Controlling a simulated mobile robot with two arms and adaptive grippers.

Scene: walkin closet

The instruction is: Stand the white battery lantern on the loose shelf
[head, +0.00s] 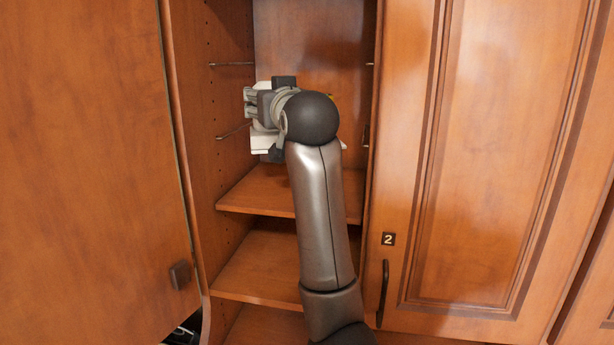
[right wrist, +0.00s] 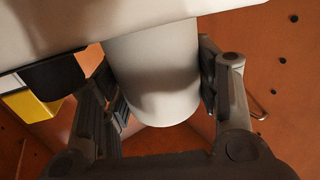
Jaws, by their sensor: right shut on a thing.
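The white battery lantern (head: 260,143) shows only in part in the head view, behind my right wrist, inside the open cabinet bay. In the right wrist view its pale rounded body (right wrist: 155,85) is between the fingers, with a wider white part above it. My right gripper (head: 266,115) is shut on it, and it also shows in the right wrist view (right wrist: 157,80). The lantern is above a brown wooden shelf (head: 243,198). I cannot tell whether it touches that shelf, or whether this shelf is the loose one. My left gripper is not in view.
Thin metal rods (head: 232,64) stick out from the bay's side walls. A lower shelf (head: 240,280) lies below. An open door (head: 85,150) stands at left and a closed door marked 2 (head: 490,150) at right. A yellow and black thing (right wrist: 30,100) is beside the lantern.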

